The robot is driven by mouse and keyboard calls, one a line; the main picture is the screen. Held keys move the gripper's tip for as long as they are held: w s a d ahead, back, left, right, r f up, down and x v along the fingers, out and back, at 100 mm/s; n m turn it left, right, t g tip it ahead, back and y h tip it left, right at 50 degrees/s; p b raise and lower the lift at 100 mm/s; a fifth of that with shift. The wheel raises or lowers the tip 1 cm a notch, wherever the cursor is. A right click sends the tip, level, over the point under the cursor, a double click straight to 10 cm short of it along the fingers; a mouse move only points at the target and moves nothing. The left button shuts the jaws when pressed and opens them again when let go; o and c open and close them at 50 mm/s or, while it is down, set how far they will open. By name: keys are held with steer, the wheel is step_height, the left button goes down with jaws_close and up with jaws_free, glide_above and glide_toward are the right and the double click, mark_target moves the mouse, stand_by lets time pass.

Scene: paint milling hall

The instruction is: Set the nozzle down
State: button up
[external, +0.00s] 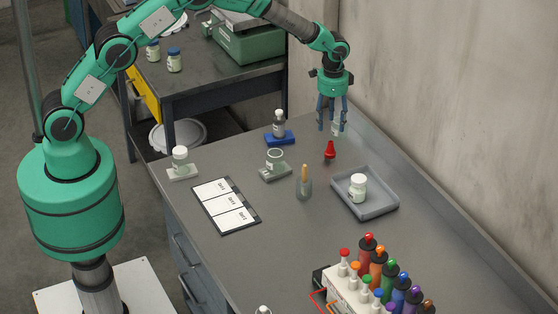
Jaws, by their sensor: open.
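A small red cone-shaped piece, which looks like the nozzle (330,153), stands upright on the grey bench (285,225) near its back right. My gripper (332,129) points down just above and behind it in the external view. Its blue fingers are apart, and the red piece is clear of them. A pale, translucent object (338,124) shows between or behind the fingers; I cannot tell whether they touch it.
A grey tray (376,211) with a white-capped jar stands to the right. A brush in a small holder (304,188), a green-grey cup (275,162) and a bottle on a blue base (280,139) stand nearby. Several coloured bottles (380,263) fill the front right. A wall borders the right.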

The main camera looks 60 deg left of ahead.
steer(key=s+a+r+n+t, duration=0.1)
steer(key=s+a+r, duration=0.2)
steer(key=s+r, duration=0.55)
steer(key=s+a+r+n+t, duration=0.15)
steer(key=s+r, duration=0.35)
steer(key=r, duration=0.7)
steer(key=s+a+r, duration=0.3)
steer(key=s+r, duration=0.4)
steer(key=r, duration=0.4)
steer(key=s+a+r+n+t, duration=0.1)
steer(key=s+a, duration=0.1)
steer(key=s, duration=0.9)
steer(key=s+a+r+n+t, duration=0.1)
steer(key=s+r, duration=0.1)
steer(key=s, duration=1)
steer(key=s+a+r+n+t, duration=0.1)
steer(key=s+a+n, duration=0.1)
steer(key=s, duration=1)
steer(key=shift+s+a+r, duration=0.2)
steer(key=shift+a+r, duration=0.1)
steer(key=shift+r, duration=0.05)
steer(key=shift+f, duration=0.1)
step_height(320, 180, down, 7)
steer(key=b, duration=0.7)
